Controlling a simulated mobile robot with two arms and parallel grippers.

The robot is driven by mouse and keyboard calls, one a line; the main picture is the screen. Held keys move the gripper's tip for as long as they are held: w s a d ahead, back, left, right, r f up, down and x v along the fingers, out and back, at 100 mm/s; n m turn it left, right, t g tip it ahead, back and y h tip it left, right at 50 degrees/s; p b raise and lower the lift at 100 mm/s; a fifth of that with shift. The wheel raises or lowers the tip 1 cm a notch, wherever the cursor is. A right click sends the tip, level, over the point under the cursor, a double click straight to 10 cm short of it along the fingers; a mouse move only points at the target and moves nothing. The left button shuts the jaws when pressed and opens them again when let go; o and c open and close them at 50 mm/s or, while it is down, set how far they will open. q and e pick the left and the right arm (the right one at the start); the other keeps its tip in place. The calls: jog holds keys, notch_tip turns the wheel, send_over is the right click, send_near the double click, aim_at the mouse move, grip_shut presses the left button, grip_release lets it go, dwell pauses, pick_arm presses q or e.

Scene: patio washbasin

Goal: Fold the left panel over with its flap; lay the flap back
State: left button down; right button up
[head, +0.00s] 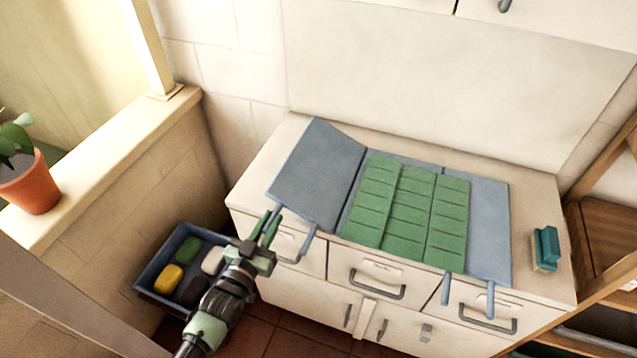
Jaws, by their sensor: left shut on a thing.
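A blue-grey folding mat lies on the cream cabinet top. Its left panel (318,172) is tilted, with its outer side raised off the worktop. A green slatted section (407,205) lies over the middle, and the right panel (488,228) lies flat. Blue tabs (308,243) stick out past the front edge. My left gripper (269,224) is at the left panel's front left corner, shut on what looks like the panel's tab there; the fingers hide the exact grip. No separate flap can be told apart from the left panel. My right gripper is not in view.
A teal and yellow block (546,245) stands on the worktop at the right. A blue tray (150,275) with several coloured blocks sits below left. A potted plant (33,188) stands on the ledge. The wall rises behind the mat; wooden shelves (605,215) stand at the right.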

pick_arm(q)
notch_tip(320, 180, down, 7)
jog(key=a+b, duration=0.1)
jog(key=b, duration=0.4)
jog(key=shift+w+r, duration=0.15)
jog(key=shift+r, duration=0.05)
jog(key=shift+c, duration=2)
grip_release()
jog(key=r+p+v, duration=0.2)
jog(key=p+v, duration=0.3)
jog(key=v, duration=0.6)
jog(key=shift+p, duration=0.35)
